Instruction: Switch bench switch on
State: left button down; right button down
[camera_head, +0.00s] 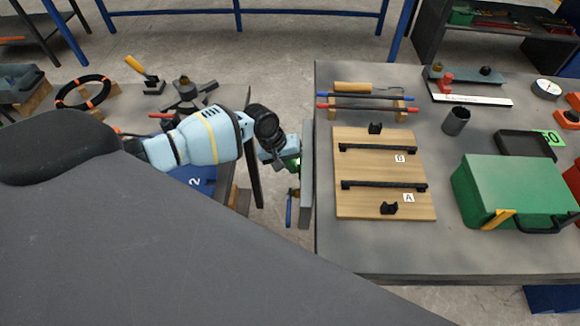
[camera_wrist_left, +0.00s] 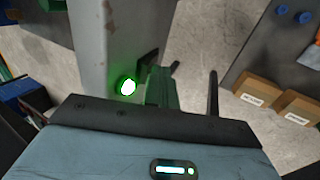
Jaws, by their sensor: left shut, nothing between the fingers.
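A green light (camera_wrist_left: 128,87) glows brightly on the bench switch area, on a grey upright panel (camera_wrist_left: 108,35) in the left wrist view. In the head view the same panel (camera_head: 307,170) stands at the left edge of the right-hand bench, with a small green glow next to my gripper. My left gripper (camera_head: 291,157) is shut and empty, close to the panel. In the left wrist view its fingers (camera_wrist_left: 160,80) are tinted green, just right of the light. I cannot tell whether they touch the switch. The switch's own body is mostly hidden. My right gripper is not in view.
The right bench (camera_head: 345,245) holds a wooden board (camera_head: 380,200) with black bars, a green toolbox (camera_head: 505,190) and a dark cup (camera_head: 456,121). A blue-handled tool (camera_head: 289,207) hangs below my gripper. Another bench with a black ring (camera_head: 83,92) is at left.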

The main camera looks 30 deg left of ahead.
pick_arm(q)
jog(key=shift+r, duration=0.1)
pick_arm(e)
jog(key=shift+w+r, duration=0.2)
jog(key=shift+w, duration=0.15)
pick_arm(q)
jog(key=shift+d, duration=0.1)
jog(key=p+v, duration=0.1)
jog(key=v, duration=0.7)
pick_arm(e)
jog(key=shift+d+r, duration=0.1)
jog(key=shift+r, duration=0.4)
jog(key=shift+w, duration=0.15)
